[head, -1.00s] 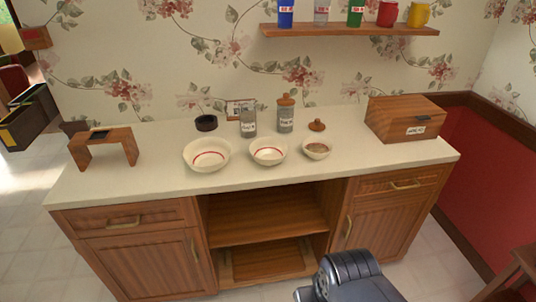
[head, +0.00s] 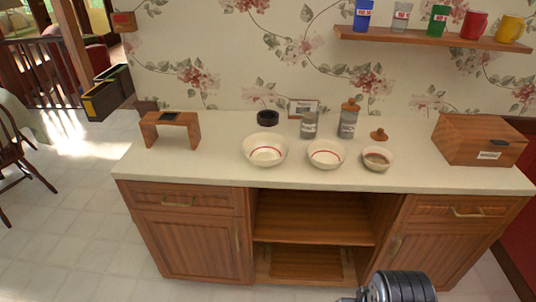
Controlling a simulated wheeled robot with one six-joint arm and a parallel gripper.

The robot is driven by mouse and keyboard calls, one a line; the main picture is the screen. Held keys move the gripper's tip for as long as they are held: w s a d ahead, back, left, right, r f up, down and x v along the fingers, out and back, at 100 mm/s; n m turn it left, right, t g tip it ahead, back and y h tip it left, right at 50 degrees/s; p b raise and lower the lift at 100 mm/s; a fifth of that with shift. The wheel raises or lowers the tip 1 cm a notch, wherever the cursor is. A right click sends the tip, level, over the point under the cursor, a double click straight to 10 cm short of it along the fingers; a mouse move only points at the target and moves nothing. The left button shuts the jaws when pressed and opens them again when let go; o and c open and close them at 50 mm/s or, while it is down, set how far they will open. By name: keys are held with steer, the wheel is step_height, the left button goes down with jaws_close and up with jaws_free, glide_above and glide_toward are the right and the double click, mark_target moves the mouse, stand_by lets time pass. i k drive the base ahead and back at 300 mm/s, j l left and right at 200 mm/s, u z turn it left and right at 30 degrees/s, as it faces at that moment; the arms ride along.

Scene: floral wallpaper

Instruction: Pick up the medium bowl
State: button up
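Three white bowls stand in a row on the counter (head: 210,172). The medium bowl (head: 326,156) is in the middle, with a red line inside. The largest bowl (head: 265,150) is to its left, also with a red line. The smallest bowl (head: 377,159) is to its right and holds something brown. Part of my arm shows at the bottom right, well below and in front of the counter. My gripper's fingers are not visible.
Behind the bowls stand two jars (head: 309,125) (head: 348,120), a dark round dish (head: 267,118) and a brown lid (head: 379,135). A wooden box (head: 480,140) is at the right, a small wooden stand (head: 171,129) at the left. A shelf (head: 430,38) with cups hangs above.

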mark_target(324, 154)
steer(key=i+j+z, duration=0.6)
steer(key=z, duration=0.15)
steer(key=i+j+z, duration=0.2)
steer(key=j+z, duration=0.2)
steer(key=j, duration=0.15)
